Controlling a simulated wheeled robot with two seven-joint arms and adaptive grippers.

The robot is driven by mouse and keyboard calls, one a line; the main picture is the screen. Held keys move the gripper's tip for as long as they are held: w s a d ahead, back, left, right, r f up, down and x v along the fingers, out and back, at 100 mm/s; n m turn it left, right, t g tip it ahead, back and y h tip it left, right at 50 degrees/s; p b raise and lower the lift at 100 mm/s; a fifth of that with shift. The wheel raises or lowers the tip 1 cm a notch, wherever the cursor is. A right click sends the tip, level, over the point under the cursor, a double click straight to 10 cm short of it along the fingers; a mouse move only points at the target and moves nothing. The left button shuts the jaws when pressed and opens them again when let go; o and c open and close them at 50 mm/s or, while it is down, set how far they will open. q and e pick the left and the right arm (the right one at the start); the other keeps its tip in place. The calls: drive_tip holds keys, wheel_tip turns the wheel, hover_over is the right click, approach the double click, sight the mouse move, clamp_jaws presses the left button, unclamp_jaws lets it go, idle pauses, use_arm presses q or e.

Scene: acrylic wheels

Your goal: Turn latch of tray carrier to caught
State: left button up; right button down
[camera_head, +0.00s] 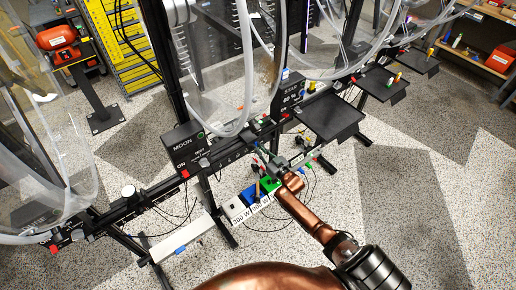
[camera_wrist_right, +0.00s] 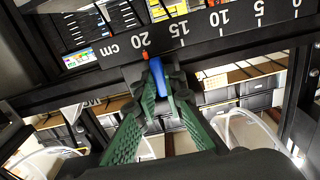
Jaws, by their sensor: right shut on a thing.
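My right gripper (camera_head: 264,157) is at the black rail of the wheel stand, below the clear wheels. In the right wrist view its green-padded fingers (camera_wrist_right: 157,78) are closed around a small blue lever (camera_wrist_right: 157,80), probably the latch. A red tip (camera_wrist_right: 146,56) shows just beyond the fingertips, in front of the black bar. The bar carries an upside-down centimetre scale (camera_wrist_right: 212,24), and the lever sits below its 20 mark. The lever's base and its exact turn are hidden by the fingers. My left gripper is not in view.
Black flat trays (camera_head: 330,117) stick out from the rail to the right. A black box marked MOON (camera_head: 183,148) stands on the rail to the left. Blue and green blocks lie near white labels (camera_head: 252,212) below my gripper. The speckled floor (camera_head: 430,200) at right is open.

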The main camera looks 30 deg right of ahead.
drive_tip(key=c, duration=2.3)
unclamp_jaws()
drive_tip(key=s, duration=1.2)
drive_tip(key=shift+d, duration=0.45)
drive_tip(key=s+a+f+g+h, duration=0.1)
drive_tip(key=s+f+g, duration=0.2)
drive_tip(key=s+f, duration=0.7)
drive_tip(key=s+f+g, duration=0.3)
drive_tip(key=s+f, duration=0.2)
drive_tip(key=f, duration=0.9)
drive_tip(key=s+a+f+g+h, duration=0.1)
drive_tip(key=s+f+g, duration=0.2)
drive_tip(key=s+f, duration=0.7)
drive_tip(key=s+a+f+g, duration=0.3)
drive_tip(key=s+f, duration=0.2)
drive_tip(key=s, duration=0.6)
drive_tip(key=s+a+f+g, duration=0.2)
drive_tip(key=s+f, duration=0.4)
drive_tip(key=s, duration=0.5)
drive_tip(key=s+a+f+g, duration=0.3)
drive_tip(key=s+f, duration=0.3)
drive_tip(key=s, duration=0.5)
drive_tip(key=shift+s+a+n+g+y, duration=0.3)
drive_tip(key=shift+s+a, duration=0.05)
drive_tip(key=shift+a, duration=0.05)
